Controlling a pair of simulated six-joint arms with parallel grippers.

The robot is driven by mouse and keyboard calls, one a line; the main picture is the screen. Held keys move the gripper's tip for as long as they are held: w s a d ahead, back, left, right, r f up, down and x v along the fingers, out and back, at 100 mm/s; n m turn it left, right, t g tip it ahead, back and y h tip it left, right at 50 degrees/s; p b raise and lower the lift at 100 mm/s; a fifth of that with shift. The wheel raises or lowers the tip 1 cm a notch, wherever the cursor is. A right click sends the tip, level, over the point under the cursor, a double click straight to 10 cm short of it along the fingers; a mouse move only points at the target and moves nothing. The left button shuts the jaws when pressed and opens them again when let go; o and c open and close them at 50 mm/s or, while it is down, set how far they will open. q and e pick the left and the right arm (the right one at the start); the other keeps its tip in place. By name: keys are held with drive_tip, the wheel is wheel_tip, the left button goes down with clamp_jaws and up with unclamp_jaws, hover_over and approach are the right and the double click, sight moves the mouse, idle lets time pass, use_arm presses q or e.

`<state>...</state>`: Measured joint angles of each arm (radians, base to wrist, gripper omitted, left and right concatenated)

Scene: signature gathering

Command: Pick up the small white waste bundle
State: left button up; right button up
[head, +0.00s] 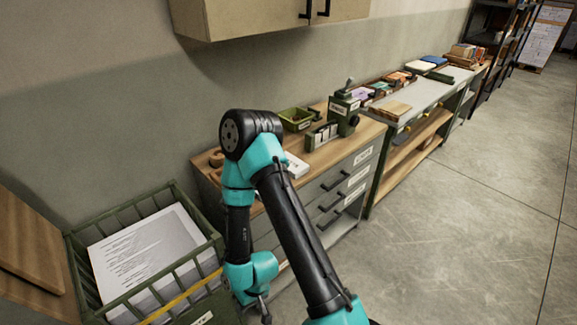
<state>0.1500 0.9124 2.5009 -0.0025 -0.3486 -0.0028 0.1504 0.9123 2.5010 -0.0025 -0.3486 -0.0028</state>
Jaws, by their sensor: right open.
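A stack of white printed sheets (150,252) lies in a green slatted crate (207,228) at the lower left. A small white block-like item (296,165) lies on the wooden top of the drawer cabinet, partly hidden behind my right arm. I cannot tell which of these white things is the waste bundle. My right gripper (262,312) points down at the bottom of the view, just right of the crate. It is open, with nothing seen between its small dark fingers. My left gripper is not in view.
The drawer cabinet (345,190) carries a green tray (295,119) and a green device (343,113). A long bench (425,95) with books and boxes stands behind it. A wall cupboard (270,15) hangs above. The concrete floor (460,220) at right is clear.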

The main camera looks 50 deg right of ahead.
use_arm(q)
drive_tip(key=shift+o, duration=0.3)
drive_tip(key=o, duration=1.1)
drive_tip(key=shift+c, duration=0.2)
